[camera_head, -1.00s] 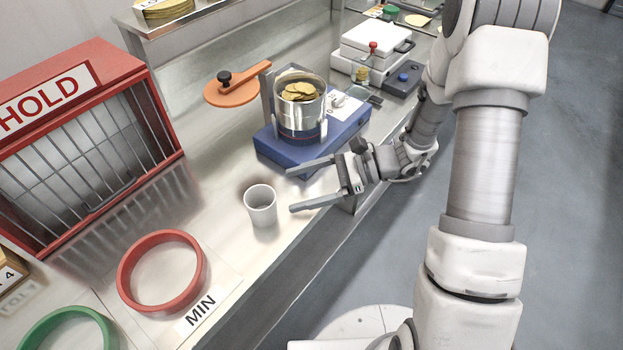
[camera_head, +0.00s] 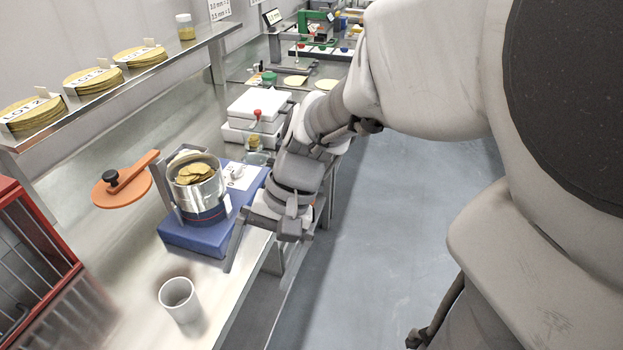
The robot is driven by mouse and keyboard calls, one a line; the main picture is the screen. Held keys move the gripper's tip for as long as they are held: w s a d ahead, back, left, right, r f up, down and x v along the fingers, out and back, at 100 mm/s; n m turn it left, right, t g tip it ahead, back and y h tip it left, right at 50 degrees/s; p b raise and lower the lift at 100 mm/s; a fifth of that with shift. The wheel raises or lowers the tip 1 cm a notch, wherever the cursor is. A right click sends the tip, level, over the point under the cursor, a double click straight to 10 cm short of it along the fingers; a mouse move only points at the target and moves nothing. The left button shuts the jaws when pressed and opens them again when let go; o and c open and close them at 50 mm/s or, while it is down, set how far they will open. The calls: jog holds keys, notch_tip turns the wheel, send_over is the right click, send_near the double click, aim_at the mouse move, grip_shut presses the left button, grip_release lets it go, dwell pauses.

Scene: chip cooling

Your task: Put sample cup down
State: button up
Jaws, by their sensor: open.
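The sample cup (camera_head: 180,301), a white empty-looking cup, stands upright on the steel counter near its front edge, at the lower left of the view. My gripper (camera_head: 254,258) is open and empty, up and to the right of the cup, clearly apart from it. One finger points down beside the front corner of the blue base; the other finger is hard to make out against the counter edge.
A metal pot (camera_head: 198,190) of yellow chips stands on a blue base (camera_head: 203,237) behind the cup. An orange paddle-shaped lid (camera_head: 124,188) lies left of it. A red barred cabinet (camera_head: 38,238) is at the left edge. A shelf (camera_head: 120,85) with chip stacks runs above. Bare counter surrounds the cup.

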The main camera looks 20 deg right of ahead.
jog(key=s+d+r+n+t+h, duration=0.2)
jog(key=d+r+n+t+h, duration=0.3)
jog(key=r, duration=0.4)
jog(key=shift+s+d+t, duration=0.35)
jog(key=shift+d+t, duration=0.45)
jog(key=shift+d, duration=0.3)
jog(key=shift+c, duration=0.3)
